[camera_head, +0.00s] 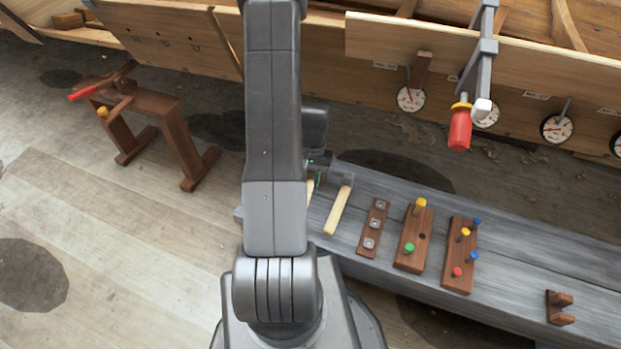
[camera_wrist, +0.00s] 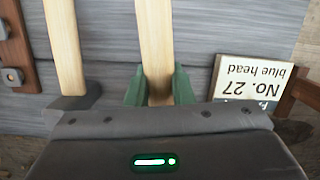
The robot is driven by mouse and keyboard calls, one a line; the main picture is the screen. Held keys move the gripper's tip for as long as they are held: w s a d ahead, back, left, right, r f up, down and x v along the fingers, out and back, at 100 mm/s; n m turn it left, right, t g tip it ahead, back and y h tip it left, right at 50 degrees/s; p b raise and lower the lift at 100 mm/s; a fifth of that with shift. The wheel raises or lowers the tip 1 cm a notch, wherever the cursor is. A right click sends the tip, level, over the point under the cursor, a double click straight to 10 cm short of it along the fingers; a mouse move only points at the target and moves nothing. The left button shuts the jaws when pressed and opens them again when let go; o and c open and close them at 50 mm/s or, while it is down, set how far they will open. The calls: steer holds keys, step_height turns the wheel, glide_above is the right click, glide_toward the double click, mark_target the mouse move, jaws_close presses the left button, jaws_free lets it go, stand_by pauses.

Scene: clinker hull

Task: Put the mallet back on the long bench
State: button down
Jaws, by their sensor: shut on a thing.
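My gripper (camera_wrist: 157,90) has its green fingers closed on both sides of a pale wooden handle (camera_wrist: 155,35), which I take to be the mallet's. The head of that tool is hidden behind the gripper body. In the head view my arm hides most of it; a bit of handle (camera_head: 310,190) shows beside my gripper (camera_head: 314,180). It is over the grey long bench (camera_head: 400,190); I cannot tell whether it touches the planks. The bench planks also show in the wrist view (camera_wrist: 108,30).
A second wooden-handled tool with a grey head (camera_head: 338,210) lies close beside, also in the wrist view (camera_wrist: 65,45). Peg boards (camera_head: 412,250) stand farther right on the bench. A card reading "No. 27 blue head" (camera_wrist: 258,80) is near. A brown trestle (camera_head: 160,105) stands left.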

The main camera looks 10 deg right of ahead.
steer(key=shift+f+b, duration=0.4)
steer(key=shift+f, duration=0.1)
steer(key=c, duration=1.2)
jaws_free()
steer(key=shift+r, duration=0.1)
steer(key=shift+s+a+p+v, duration=0.1)
steer(key=shift+s+p+v, duration=0.15)
steer(key=shift+p+v, duration=0.85)
steer(key=shift+s+a+p+v, duration=0.1)
steer(key=shift+s+p+v, duration=0.15)
steer(key=shift+p+v, duration=0.85)
steer(key=shift+s+a+p+v, duration=0.2)
steer(key=shift+p+v, duration=0.3)
steer(key=shift+v, duration=1.1)
steer(key=shift+r, duration=0.2)
